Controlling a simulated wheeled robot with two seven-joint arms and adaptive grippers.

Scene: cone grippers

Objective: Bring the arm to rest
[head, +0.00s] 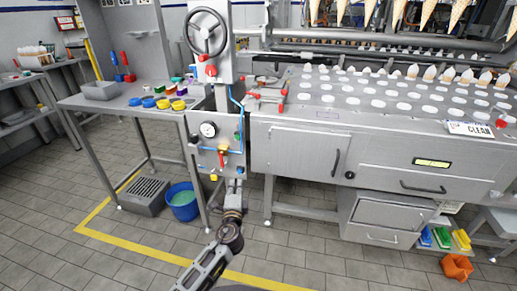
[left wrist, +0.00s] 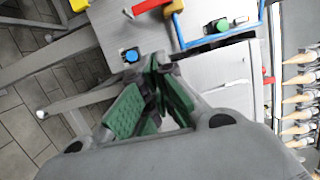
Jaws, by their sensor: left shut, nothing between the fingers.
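My left arm rises from the bottom of the head view. Its small gripper (head: 238,177) is just in front of the lower part of the grey valve panel (head: 196,157). In the left wrist view the green-padded fingers (left wrist: 157,62) are shut with nothing between them. In that view the fingertips overlap the panel's lower edge; whether they touch it I cannot tell. My right gripper is in neither view.
The panel carries a gauge (head: 208,130), a red valve handle (head: 222,155) and a handwheel (head: 206,32). A steel machine (head: 300,150) with cones stands right. A blue bucket (head: 183,204) stands left on the floor. Floor in front is clear.

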